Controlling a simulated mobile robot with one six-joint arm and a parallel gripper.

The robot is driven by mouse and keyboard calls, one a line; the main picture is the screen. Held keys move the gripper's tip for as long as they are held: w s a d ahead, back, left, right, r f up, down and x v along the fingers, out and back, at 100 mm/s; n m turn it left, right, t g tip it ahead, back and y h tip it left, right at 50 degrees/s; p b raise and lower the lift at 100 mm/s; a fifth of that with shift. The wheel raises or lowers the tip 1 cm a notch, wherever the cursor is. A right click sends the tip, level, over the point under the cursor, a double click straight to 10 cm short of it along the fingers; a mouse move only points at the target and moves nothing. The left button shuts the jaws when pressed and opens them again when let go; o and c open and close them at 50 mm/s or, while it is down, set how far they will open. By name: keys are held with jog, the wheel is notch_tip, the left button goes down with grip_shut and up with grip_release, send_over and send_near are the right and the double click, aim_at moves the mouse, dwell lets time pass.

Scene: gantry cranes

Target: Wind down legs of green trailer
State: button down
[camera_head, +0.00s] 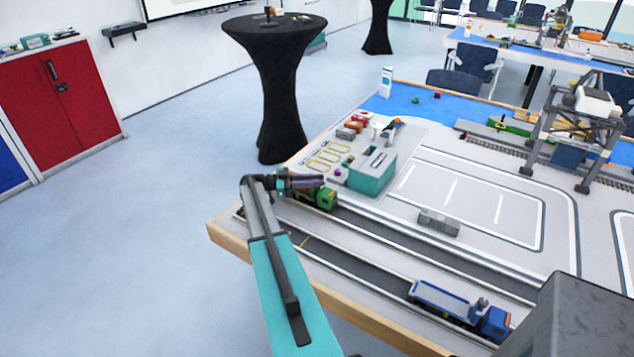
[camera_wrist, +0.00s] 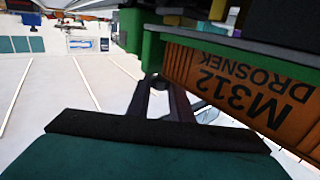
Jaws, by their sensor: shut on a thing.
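The green trailer (camera_wrist: 152,52) fills the upper right of the wrist view, close up and tilted, with bright green frame parts. It carries an orange container (camera_wrist: 250,92) whose black lettering appears upside down. My gripper (camera_wrist: 158,82) reaches to the green frame, its dark fingers close together and shut on a small dark part there. The fingertips partly hide that part, and I cannot tell how far any leg is down. In the head view, a green truck (camera_head: 325,199) stands at the left end of the road, partly behind my arm. My arm hides most of what is behind the cab.
A blue truck (camera_head: 462,311) stands on the near road. A teal block (camera_head: 372,172) and a grey block (camera_head: 439,222) stand beyond the road. A gantry crane (camera_head: 575,125) is at the right. A black-draped round table (camera_head: 278,85) is behind. The paved area is mostly clear.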

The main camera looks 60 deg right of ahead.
jog(key=shift+f+m+g+y+b, duration=0.15)
jog(key=shift+m+g+y+b, duration=0.5)
jog(key=shift+b, duration=0.75)
jog(key=shift+y, duration=0.25)
jog(key=c, duration=1.6)
grip_release()
jog(key=shift+o, duration=0.2)
jog(key=shift+r+b, duration=0.5)
jog(key=shift+r, duration=0.4)
jog(key=shift+s+a+r+b, duration=0.2)
jog(key=shift+a+r, duration=0.05)
jog(key=shift+r, duration=0.2)
jog(key=shift+s+a+r+b, duration=0.15)
jog(key=shift+a+r+b, duration=0.1)
jog(key=shift+r, duration=0.2)
jog(key=s+a+r+b, duration=0.1)
jog(key=s+a+b, duration=0.2)
jog(key=s+a, duration=0.5)
jog(key=shift+s+a+r, duration=0.2)
jog(key=shift+s+a, duration=0.15)
jog(key=shift+a, duration=1.65)
